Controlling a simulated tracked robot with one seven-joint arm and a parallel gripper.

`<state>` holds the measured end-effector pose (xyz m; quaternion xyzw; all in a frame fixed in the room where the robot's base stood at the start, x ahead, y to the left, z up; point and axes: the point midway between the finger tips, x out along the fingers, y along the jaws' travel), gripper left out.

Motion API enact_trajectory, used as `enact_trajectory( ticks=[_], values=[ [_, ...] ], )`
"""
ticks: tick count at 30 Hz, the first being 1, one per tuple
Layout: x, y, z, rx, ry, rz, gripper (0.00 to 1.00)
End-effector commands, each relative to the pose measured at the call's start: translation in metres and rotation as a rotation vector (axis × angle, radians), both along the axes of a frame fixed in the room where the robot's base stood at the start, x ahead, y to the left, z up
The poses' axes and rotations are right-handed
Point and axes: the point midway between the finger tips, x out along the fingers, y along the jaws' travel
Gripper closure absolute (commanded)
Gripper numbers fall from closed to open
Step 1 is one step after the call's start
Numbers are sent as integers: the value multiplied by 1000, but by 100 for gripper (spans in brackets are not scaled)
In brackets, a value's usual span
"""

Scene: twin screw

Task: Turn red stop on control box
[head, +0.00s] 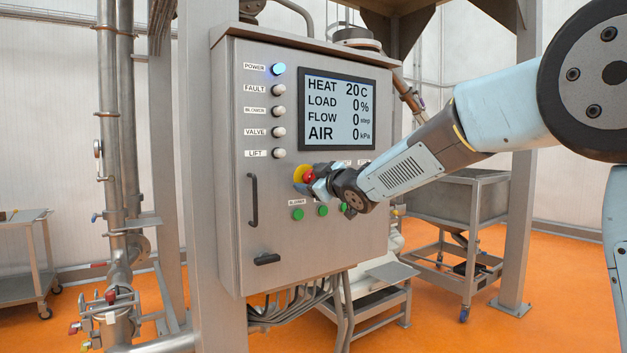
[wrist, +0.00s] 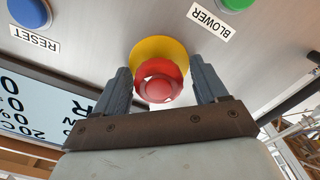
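The control box (head: 235,120) is a grey steel cabinet facing me. Its red stop (head: 309,175) is a round red knob on a yellow disc (head: 299,174), below the display. In the wrist view the red stop (wrist: 158,82) sits in front of the yellow disc (wrist: 152,49), upper middle. My gripper (head: 318,182) is right at the knob in the head view and partly covers it. In the wrist view my gripper (wrist: 160,70) is open, with one finger on each side of the knob. Narrow gaps show beside the knob; contact at the hidden parts is unclear.
A blue reset button (wrist: 28,12) and a green blower button (wrist: 236,4) are near the gripper. The display (head: 338,110) is just above. A door handle (head: 253,200) sticks out at the left. A steel post (head: 522,170) stands right of the box.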

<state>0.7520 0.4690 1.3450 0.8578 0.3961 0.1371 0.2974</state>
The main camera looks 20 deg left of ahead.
Motion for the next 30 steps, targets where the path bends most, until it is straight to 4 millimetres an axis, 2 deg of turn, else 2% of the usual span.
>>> enact_trajectory(
  ticks=[2,16,17,30],
  values=[
    [0,0,0,0,0,0,36],
    [0,0,0,0,0,0,81],
    [0,-7,0,-1,1,-1,81],
    [1,-1,0,89,104,-1,81]
  ],
)
